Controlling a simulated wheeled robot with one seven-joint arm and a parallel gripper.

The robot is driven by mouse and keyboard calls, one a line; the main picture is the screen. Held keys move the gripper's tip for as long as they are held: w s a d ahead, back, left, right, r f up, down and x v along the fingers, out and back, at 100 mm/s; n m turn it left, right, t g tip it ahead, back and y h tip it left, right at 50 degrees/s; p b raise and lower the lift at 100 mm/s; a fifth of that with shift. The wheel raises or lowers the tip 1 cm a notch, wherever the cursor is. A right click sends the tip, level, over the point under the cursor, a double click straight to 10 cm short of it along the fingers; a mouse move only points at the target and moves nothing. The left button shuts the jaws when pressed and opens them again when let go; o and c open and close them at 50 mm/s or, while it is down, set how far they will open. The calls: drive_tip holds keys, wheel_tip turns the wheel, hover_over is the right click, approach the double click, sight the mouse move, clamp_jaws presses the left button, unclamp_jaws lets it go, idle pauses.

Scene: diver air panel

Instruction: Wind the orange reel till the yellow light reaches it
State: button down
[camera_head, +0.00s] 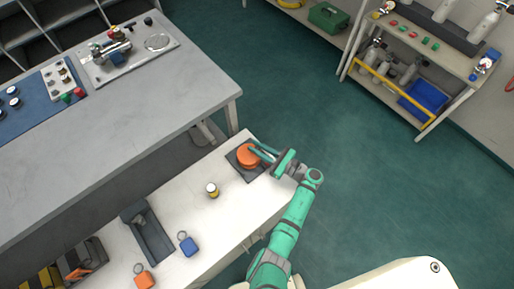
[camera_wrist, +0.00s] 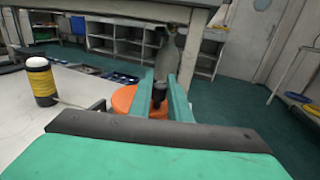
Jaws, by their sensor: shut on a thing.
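The orange reel (camera_head: 247,158) sits on a dark square base at the far right end of the white bench; it also shows in the wrist view (camera_wrist: 125,98), partly hidden by my fingers. My gripper (camera_head: 257,150) is at the reel, its green fingers (camera_wrist: 160,98) shut on the reel's dark upright handle (camera_wrist: 159,91). The yellow light (camera_head: 212,190), a small cylinder with dark and pale bands, stands upright on the bench, apart from the reel. It also shows in the wrist view (camera_wrist: 40,82). A thin line runs from it towards the reel.
A dark tray-like holder (camera_head: 150,234), a blue tag (camera_head: 188,244) and an orange tag (camera_head: 144,278) lie farther along the white bench (camera_head: 228,214). A grey table (camera_head: 120,120) stands close behind. Bench top between light and reel looks clear.

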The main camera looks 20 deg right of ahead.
sight(251, 161)
drive_tip(key=shift+s+a, duration=0.1)
drive_tip(key=shift+s, duration=0.05)
drive_tip(key=m+t+h, duration=0.1)
drive_tip(key=m+h, duration=0.1)
drive_tip(key=s+m+t+h, duration=0.1)
drive_tip(key=m+t+h, duration=0.1)
drive_tip(key=h, duration=0.1)
drive_tip(key=shift+s+a+h, duration=0.15)
drive_tip(key=shift+a+h, duration=0.05)
drive_tip(key=shift+h, duration=0.1)
drive_tip(key=shift+s+a+m+t+h, duration=0.1)
drive_tip(key=shift+s+m+t+h, duration=0.05)
drive_tip(key=shift+m+h, duration=0.75)
drive_tip(key=shift+s+a+m+t+h, duration=0.15)
drive_tip(key=shift+m+h, duration=0.4)
drive_tip(key=shift+h, duration=0.7)
drive_tip(key=shift+s+a+m+t+h, duration=0.1)
drive_tip(key=shift+m+t+h, duration=0.1)
drive_tip(key=shift+m+h, duration=0.7)
drive_tip(key=shift+h, duration=0.45)
drive_tip(key=shift+s+a+r+m+g+h, duration=0.1)
drive_tip(key=shift+a+m+g+h, duration=0.15)
drive_tip(key=shift+m+h, duration=0.65)
drive_tip(key=shift+s+a+f+m+g+h, duration=0.1)
drive_tip(key=shift+m+g+h, duration=0.35)
drive_tip(key=shift+h, duration=0.85)
drive_tip(key=shift+s+a+r+m+g+h, duration=0.1)
drive_tip(key=shift+a+m+g+h, duration=0.1)
drive_tip(key=shift+m+h, duration=0.75)
